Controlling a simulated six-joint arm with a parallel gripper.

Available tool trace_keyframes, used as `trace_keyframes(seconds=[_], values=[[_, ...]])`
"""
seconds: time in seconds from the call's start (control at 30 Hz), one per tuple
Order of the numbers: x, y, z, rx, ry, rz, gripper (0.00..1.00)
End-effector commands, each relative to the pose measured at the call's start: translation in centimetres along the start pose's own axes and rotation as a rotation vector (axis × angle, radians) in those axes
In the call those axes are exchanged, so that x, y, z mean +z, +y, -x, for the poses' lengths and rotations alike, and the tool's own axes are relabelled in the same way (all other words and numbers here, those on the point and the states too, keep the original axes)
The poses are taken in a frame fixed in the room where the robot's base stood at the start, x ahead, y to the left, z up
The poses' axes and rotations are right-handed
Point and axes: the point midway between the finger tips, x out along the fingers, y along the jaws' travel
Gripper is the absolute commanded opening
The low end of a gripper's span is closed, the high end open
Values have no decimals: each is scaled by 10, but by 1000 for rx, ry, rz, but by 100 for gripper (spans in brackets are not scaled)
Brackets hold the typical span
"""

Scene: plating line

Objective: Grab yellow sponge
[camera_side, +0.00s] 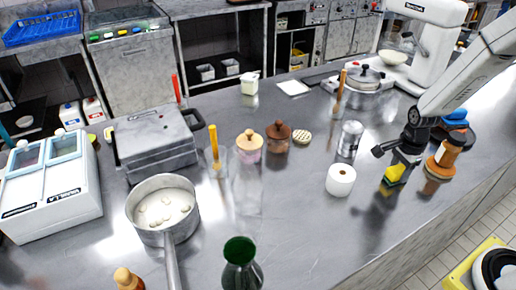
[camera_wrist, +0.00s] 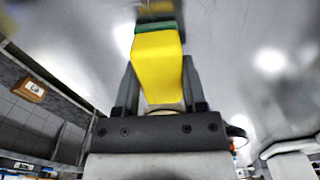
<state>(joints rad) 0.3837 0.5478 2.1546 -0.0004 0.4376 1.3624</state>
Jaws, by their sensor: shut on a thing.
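The yellow sponge (camera_side: 395,174) with a green layer is at the right of the steel counter in the side view. My gripper (camera_side: 398,164) is above it, pointing down, with the sponge between its fingers. In the wrist view the sponge (camera_wrist: 158,62) fills the space between the two dark fingers of my gripper (camera_wrist: 160,85), its green layer at the far end. My gripper is shut on the sponge. A dark patch on the counter below it suggests the sponge is a little above the surface, but the gap is hard to judge.
A white paper roll (camera_side: 341,180) stands left of my gripper, with a metal canister (camera_side: 350,139) behind it. An orange-brown bottle (camera_side: 444,158) stands close on the right. The counter (camera_side: 330,228) in front is mostly clear. A saucepan (camera_side: 163,208) and jars are farther left.

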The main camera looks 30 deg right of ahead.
Motion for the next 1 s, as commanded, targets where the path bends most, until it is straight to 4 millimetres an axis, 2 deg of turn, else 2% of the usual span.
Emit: trace_keyframes(seconds=[0.27,0.73,1.0], values=[[0,0,21,-2,0,0,0],[0,0,80,-2,0,0,0],[0,0,96,1,0,0,0]])
